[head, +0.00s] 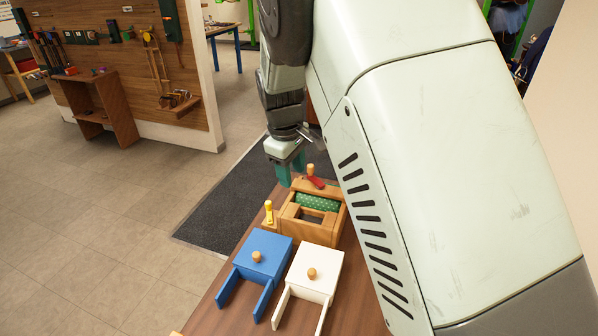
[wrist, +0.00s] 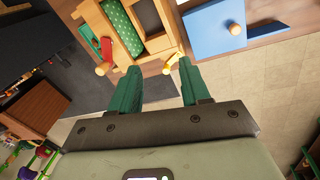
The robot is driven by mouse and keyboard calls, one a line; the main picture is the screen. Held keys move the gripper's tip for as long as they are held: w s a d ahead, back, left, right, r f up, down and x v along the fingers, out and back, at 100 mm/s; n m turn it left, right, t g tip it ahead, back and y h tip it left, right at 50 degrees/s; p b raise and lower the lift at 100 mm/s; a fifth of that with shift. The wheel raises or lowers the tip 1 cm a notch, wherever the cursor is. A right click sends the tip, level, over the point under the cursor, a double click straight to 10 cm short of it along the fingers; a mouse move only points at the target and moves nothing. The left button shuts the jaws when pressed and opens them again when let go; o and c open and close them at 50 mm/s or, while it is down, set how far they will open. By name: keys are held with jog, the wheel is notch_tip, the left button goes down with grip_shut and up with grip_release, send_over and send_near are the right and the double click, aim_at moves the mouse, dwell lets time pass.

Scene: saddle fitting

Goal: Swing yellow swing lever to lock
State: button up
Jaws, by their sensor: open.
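The yellow swing lever (head: 268,213) stands at the left side of a wooden fixture (head: 333,222), with its knob up. In the wrist view the yellow lever (wrist: 172,64) shows between my fingertips, nearer the right one. My gripper (head: 290,178) is open and empty, above the fixture's far end and apart from the lever. Its two green fingers also show in the wrist view (wrist: 159,68). A red lever (head: 314,182) with a wooden knob sits at the fixture's far end. A green dotted pad (head: 317,202) lies in the fixture.
A blue box (head: 262,243) and a white box (head: 325,262), each with a wooden knob and two arms, stand on the brown table (head: 228,263) in front of the fixture. My arm covers the table's right side. Open floor lies to the left.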

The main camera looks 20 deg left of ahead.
jog(key=a+f+n+t+h, duration=0.1)
jog(key=a+f+n, duration=0.45)
jog(key=n, duration=0.45)
jog(key=n+t, duration=0.1)
jog(key=n, duration=0.6)
send_near(268, 203)
jog(key=x, duration=0.8)
jog(key=shift+w+f, duration=0.2)
jog(key=shift+f, duration=0.2)
